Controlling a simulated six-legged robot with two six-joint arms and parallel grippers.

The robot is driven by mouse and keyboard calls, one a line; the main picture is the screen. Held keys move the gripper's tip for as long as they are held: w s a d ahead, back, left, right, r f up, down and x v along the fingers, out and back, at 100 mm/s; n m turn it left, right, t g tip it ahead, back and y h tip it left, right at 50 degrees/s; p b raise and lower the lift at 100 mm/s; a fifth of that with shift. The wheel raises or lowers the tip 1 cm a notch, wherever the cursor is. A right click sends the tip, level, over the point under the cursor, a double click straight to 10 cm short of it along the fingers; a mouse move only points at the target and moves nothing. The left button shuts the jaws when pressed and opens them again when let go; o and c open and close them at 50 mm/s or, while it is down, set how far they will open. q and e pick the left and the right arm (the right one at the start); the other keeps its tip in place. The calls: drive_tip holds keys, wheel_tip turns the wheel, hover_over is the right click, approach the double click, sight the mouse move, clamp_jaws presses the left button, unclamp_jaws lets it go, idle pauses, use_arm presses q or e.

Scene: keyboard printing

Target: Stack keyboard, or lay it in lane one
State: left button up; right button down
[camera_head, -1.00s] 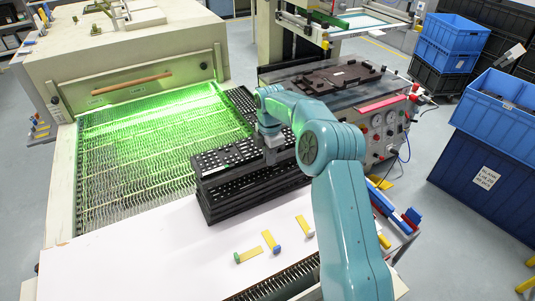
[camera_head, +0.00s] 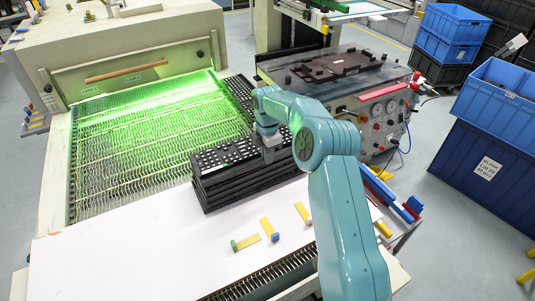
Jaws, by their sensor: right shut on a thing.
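A stack of several black keyboards (camera_head: 235,184) stands at the inner end of the white table, next to the mesh conveyor. My right gripper (camera_head: 270,154) points down at the right part of the stack and is shut on the top keyboard (camera_head: 228,156). That keyboard lies level, lined up with the stack, and appears to touch it. The fingertips are partly hidden by the wrist. More black keyboard pieces (camera_head: 238,88) lie along the right side of the conveyor, partly behind my arm. My left gripper is out of view.
The green-lit mesh conveyor (camera_head: 140,150) comes out of a beige machine (camera_head: 120,45). The white table top (camera_head: 130,250) is mostly clear, with yellow tags (camera_head: 247,242) near its front. A machine with gauges (camera_head: 375,125) and blue crates (camera_head: 500,105) stand at right.

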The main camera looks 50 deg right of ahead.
drive_tip(key=shift+d, duration=0.1)
drive_tip(key=shift+f, duration=0.2)
drive_tip(key=shift+f, duration=0.15)
idle(0.5)
drive_tip(key=c, duration=1.1)
unclamp_jaws()
drive_tip(key=shift+r+p, duration=0.4)
drive_tip(key=shift+r, duration=0.2)
wheel_tip(320, 180, up, 6)
drive_tip(key=p, duration=0.4)
drive_tip(key=shift+p, duration=0.4)
drive_tip(key=shift+f, duration=0.1)
